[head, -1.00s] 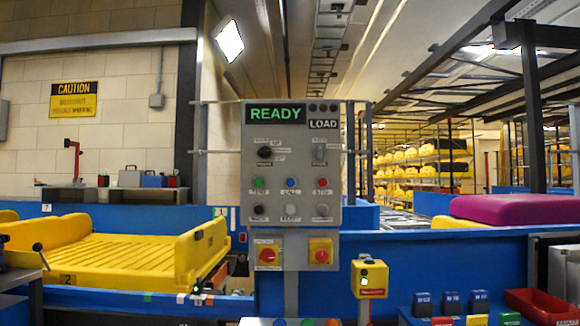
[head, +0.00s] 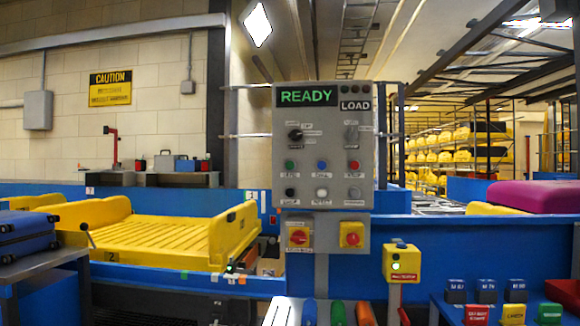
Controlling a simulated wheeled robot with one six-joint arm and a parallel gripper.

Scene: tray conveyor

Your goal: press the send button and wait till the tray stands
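The control panel (head: 323,200) stands upright in the middle of the head view. Its display (head: 306,96) reads READY in green, with LOAD beside it. An empty yellow tray (head: 232,236) marked 2 sits on the blue-sided conveyor (head: 190,281) left of the panel. My gripper is not in view.
Two red knobs on yellow plates sit under the panel. A blue suitcase (head: 25,227) lies at the left edge. Small coloured boxes (head: 484,291) and a purple item (head: 535,197) are at right.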

